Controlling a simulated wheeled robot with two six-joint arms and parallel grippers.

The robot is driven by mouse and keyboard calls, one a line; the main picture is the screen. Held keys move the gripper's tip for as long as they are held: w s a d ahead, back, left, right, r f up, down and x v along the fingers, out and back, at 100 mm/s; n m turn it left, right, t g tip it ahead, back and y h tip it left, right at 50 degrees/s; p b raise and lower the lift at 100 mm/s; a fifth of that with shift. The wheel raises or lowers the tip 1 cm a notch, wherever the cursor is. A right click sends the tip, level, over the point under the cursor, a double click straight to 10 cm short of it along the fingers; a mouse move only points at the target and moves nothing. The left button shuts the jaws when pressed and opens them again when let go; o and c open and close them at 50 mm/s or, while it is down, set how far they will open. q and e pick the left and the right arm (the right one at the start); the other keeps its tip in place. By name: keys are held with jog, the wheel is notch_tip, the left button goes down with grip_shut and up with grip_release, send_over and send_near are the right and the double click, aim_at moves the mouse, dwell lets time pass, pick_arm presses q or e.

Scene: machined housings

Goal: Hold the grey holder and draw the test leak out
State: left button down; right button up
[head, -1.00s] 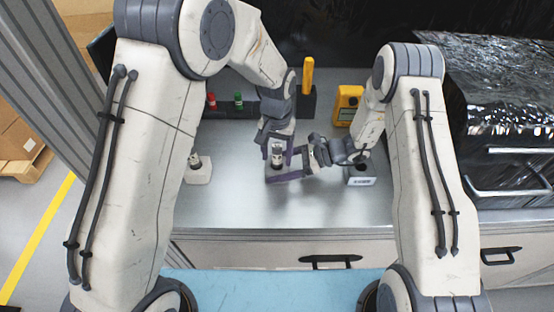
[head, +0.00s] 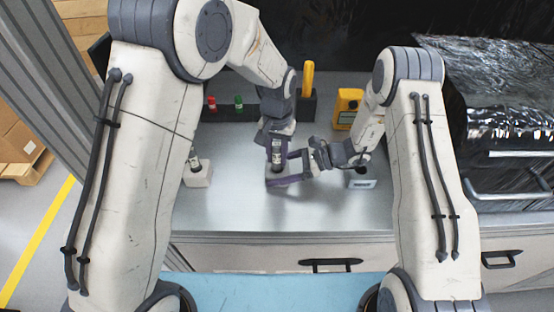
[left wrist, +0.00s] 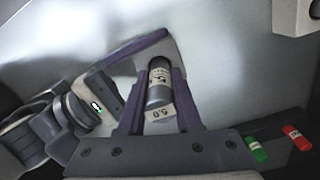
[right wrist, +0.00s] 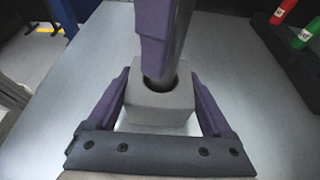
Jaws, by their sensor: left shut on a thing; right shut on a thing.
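The grey holder (right wrist: 160,112) is a small block with a round hole in its top. It stands on the metal bench between the purple fingers of my right gripper (head: 282,172), which is shut on its sides. The test leak (left wrist: 159,84) is a grey cylinder with a pale label and an end marked 5.0. My left gripper (head: 277,148) is shut on it from above and holds it upright over the holder. In the right wrist view the cylinder (right wrist: 180,55) meets the hole; its lower end appears to be still inside, and how deep is hidden.
A pale block (head: 197,176) with a cylinder stands left; a labelled block (head: 362,181) stands right. Behind are red (head: 212,103) and green (head: 239,102) pieces, a yellow handle (head: 307,78) and a yellow meter (head: 347,108). The bench front is clear.

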aim_at(277, 145)
pick_arm(q)
notch_tip(277, 145, up, 8)
jog(key=shift+r, duration=0.15)
pick_arm(e)
jog(key=o, duration=1.2)
jog(key=shift+d, duration=0.1)
jog(key=v, duration=0.7)
jog(key=shift+d+r, duration=0.1)
jog(key=shift+r, duration=0.05)
pick_arm(q)
jog(key=shift+s, duration=0.15)
pick_arm(e)
jog(key=shift+s+d, duration=0.1)
